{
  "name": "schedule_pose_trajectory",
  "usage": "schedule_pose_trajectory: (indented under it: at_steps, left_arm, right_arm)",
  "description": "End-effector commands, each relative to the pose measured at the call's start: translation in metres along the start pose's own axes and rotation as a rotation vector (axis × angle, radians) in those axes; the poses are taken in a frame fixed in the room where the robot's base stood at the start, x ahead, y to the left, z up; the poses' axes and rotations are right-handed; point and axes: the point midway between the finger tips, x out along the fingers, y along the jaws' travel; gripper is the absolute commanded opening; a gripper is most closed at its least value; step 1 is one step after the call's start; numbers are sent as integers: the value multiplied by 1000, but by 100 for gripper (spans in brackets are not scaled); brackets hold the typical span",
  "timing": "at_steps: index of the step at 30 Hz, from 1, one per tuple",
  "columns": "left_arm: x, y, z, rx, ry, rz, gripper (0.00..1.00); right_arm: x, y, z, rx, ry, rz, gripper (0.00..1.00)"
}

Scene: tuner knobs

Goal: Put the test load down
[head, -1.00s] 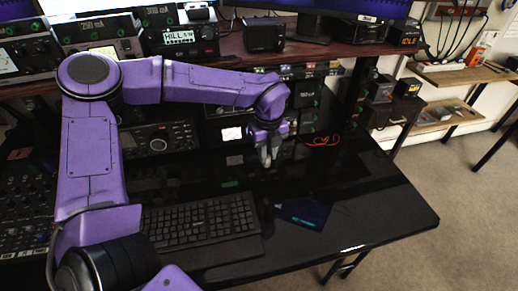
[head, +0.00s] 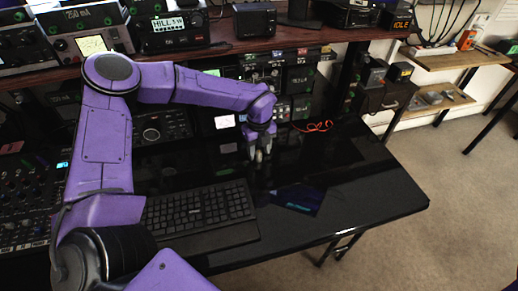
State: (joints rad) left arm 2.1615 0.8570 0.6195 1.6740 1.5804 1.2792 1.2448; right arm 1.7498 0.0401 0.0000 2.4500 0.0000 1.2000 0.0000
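My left gripper (head: 258,152) points down over the glossy black desk (head: 375,190), behind the keyboard and in front of the equipment rack. Its grey fingers are small and dark here, and I cannot tell whether they are open or shut on something. I cannot make out the test load for certain; if it is between the fingers, it is hidden or too small to tell. My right gripper is not in view.
A black keyboard (head: 200,212) lies in front of the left gripper. A dark flat patch with blue marks (head: 300,198) shows on the desk to its right. An orange-red cable (head: 314,126) lies behind. A wooden shelf (head: 240,48) with radios overhangs the rack. The desk's right part is clear.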

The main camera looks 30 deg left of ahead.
Motion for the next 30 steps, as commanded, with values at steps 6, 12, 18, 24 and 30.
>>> schedule_pose_trajectory:
  at_steps: [6, 12, 18, 24, 30]
  left_arm:
    - [0, 0, 0, 0, 0, 0, 47]
    - [-22, -1, 0, 0, -2, -5, 47]
    - [-62, -1, 0, -1, -1, -3, 47]
    - [-79, 0, 0, -1, 1, 0, 47]
    - [-80, 0, 0, 0, 1, 1, 47]
  right_arm:
    - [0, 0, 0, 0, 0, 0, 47]
    - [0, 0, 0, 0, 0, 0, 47]
    - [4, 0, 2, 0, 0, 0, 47]
    - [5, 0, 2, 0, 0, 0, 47]
    - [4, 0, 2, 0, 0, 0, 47]
